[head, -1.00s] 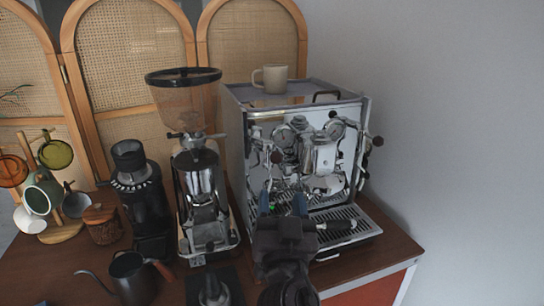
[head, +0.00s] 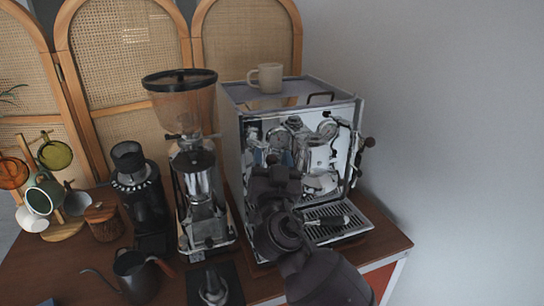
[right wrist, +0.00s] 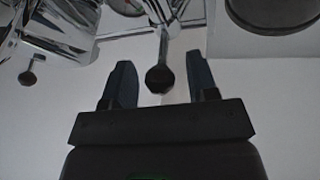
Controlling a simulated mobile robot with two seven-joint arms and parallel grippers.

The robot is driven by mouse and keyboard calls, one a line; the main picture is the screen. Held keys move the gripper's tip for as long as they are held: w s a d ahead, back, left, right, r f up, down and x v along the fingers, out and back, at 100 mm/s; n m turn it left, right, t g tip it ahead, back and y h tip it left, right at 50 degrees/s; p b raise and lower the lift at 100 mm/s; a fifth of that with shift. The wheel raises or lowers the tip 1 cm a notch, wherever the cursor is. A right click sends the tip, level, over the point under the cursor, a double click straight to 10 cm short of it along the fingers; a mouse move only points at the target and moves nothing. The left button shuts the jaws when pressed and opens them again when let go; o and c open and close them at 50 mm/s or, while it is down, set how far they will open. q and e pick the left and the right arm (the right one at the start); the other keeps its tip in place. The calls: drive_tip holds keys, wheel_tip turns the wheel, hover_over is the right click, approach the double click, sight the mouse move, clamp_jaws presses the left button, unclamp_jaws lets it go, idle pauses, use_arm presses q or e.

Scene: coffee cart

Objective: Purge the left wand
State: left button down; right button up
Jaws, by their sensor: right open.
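The chrome espresso machine (head: 292,90) stands at the right of the counter. In the right wrist view, a thin chrome lever ending in a dark round knob (right wrist: 160,79) hangs between the fingertips of my right gripper (right wrist: 162,80). The fingers are open on either side of the knob, with gaps showing. In the head view my right gripper (head: 268,180) is before the machine's front left side, and its arm hides that area, including the left wand. A blue tip, probably my left gripper (head: 47,301), barely shows at the bottom left edge.
A grinder (head: 200,185) stands close to the machine's left. A beige mug (head: 266,78) stands on the machine. A kettle (head: 135,278) and a tamper (head: 213,287) are at the front.

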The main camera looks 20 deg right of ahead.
drive_tip(key=c, duration=0.9)
drive_tip(key=shift+r, duration=0.15)
drive_tip(key=shift+w+r+n+g+y+p, duration=0.1)
drive_tip(key=shift+r+n+g+y+p, duration=0.2)
drive_tip(key=shift+g+p, duration=0.3)
drive_tip(key=shift+r+n+g+y+p, duration=0.25)
drive_tip(key=shift+g+p, duration=0.1)
drive_tip(key=shift+g, duration=0.45)
drive_tip(key=shift+w+r+n+g+y+p, duration=0.2)
drive_tip(key=shift+r+n+g, duration=0.1)
drive_tip(key=shift+g, duration=0.5)
drive_tip(key=shift+w+r+n+g+y+p, duration=0.15)
drive_tip(key=shift+r+g, duration=0.1)
drive_tip(key=shift+g, duration=0.55)
drive_tip(key=o, duration=0.9)
